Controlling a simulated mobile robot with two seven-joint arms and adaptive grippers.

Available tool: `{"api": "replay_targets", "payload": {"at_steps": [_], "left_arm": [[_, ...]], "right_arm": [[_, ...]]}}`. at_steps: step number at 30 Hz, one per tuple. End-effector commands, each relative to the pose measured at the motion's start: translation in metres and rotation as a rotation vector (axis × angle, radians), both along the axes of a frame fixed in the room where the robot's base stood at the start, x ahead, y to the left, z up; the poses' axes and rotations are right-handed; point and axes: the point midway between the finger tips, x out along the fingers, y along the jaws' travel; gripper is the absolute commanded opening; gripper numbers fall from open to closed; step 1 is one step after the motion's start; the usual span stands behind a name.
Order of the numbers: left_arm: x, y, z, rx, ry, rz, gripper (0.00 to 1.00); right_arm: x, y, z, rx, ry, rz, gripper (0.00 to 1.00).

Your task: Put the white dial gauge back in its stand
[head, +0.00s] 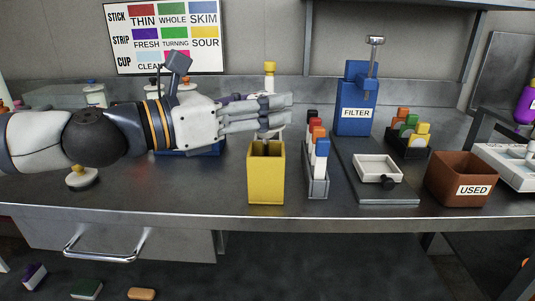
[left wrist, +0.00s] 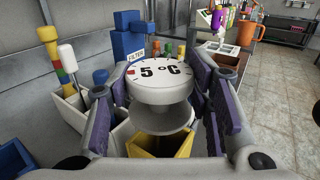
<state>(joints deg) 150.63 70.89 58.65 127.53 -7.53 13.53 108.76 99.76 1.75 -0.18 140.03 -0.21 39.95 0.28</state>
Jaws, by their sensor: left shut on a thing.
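The white dial gauge (left wrist: 160,93), its round face reading "5 °C", sits between the purple-padded fingers of my left gripper (left wrist: 165,105) in the left wrist view. In the head view my left gripper (head: 272,112) is shut on it, and the fingers mostly hide it. A tall yellow open-topped box (head: 266,185) stands on the bench directly below the fingers. Its yellow rim also shows under the gauge in the left wrist view (left wrist: 160,147). I cannot tell whether the gauge's lower end is inside the box. My right gripper is not in view.
Right of the yellow box stand a narrow rack (head: 317,184) of coloured-top strips, a blue FILTER unit (head: 356,98), a white tray (head: 378,168) and a brown USED bin (head: 458,179). A white knob-topped lid (head: 81,179) lies left. Small items lie on the floor.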

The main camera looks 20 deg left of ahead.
Motion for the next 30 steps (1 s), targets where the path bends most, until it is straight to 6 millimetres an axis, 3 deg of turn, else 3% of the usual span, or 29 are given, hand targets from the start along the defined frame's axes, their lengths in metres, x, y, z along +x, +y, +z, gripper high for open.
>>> {"api": "replay_targets", "payload": {"at_steps": [3, 6, 18, 19, 21, 30], "left_arm": [[0.001, 0.000, -0.029, -0.001, 0.007, 0.000, 0.13], [0.000, 0.000, -0.041, -0.001, 0.002, 0.000, 0.13], [0.000, 0.000, -0.044, -0.001, -0.003, 0.000, 0.13], [0.000, 0.000, -0.043, 0.000, -0.004, 0.000, 0.53], [0.000, 0.000, -0.042, -0.001, -0.004, 0.000, 0.66], [-0.001, 0.000, -0.040, 0.000, -0.006, 0.000, 0.66]], "right_arm": [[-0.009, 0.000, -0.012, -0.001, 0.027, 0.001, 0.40], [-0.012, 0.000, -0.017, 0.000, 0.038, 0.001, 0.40], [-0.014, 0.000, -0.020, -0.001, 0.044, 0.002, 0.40], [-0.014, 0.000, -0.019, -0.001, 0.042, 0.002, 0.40], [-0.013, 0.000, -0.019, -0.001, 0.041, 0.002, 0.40], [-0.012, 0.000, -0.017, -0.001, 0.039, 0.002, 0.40]]}}
